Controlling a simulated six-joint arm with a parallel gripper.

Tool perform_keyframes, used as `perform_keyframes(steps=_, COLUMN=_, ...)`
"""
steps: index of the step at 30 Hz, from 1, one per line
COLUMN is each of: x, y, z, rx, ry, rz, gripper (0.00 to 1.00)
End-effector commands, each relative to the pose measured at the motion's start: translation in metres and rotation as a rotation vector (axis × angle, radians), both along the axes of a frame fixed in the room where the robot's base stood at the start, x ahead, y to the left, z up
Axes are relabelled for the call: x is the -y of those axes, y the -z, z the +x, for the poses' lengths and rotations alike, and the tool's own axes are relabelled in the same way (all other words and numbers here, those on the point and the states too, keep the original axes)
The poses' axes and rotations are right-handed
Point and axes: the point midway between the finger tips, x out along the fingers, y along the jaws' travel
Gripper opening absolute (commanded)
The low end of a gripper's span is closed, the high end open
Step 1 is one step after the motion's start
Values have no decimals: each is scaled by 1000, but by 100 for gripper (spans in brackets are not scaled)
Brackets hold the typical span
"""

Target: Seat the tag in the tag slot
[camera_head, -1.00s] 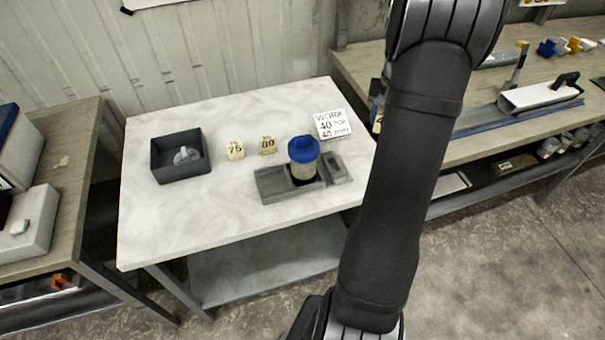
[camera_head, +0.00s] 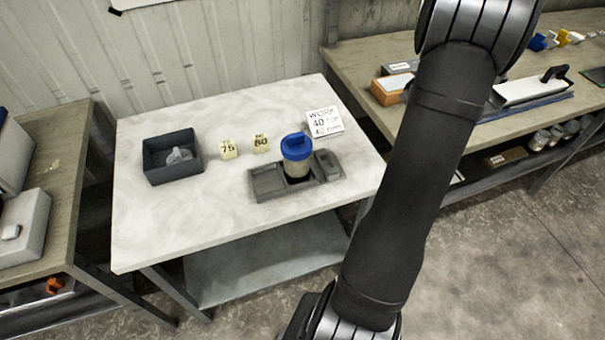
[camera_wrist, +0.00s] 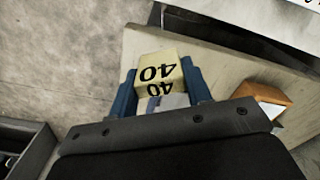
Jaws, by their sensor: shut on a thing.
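My gripper (camera_wrist: 160,88) is shut on a pale yellow tag (camera_wrist: 158,65) marked 40, held between its blue fingers in the wrist view. The gripper and this tag are out of the head view. A grey fixture (camera_head: 265,183) sits on the white marbled table (camera_head: 190,230). A jar with a blue cap (camera_head: 296,148) stands upright in the fixture. The fixture has a shallow recess left of the jar and a smaller raised part (camera_head: 328,163) to its right. I cannot tell which opening is the tag slot. A white card (camera_head: 325,122) reads WORK, 40 TOP, 40 BTM.
Two yellow tags, 75 (camera_head: 228,150) and 80 (camera_head: 261,143), stand on the table. A dark open bin (camera_head: 172,172) holds a clear piece. The table's front is clear.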

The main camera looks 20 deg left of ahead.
Motion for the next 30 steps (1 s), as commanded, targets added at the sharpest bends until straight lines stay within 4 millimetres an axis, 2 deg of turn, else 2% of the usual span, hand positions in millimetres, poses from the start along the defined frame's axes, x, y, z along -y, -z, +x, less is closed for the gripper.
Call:
perform_keyframes(steps=5, x=-8, y=-2, z=-8, rx=0, ry=-163, rz=0, gripper=23)
perform_keyframes(steps=8, x=-15, y=-3, z=-16, rx=1, ry=-321, rz=0, gripper=23)
perform_keyframes(steps=30, x=-62, y=-9, z=-84, rx=0, ry=-1611, rz=1, gripper=23)
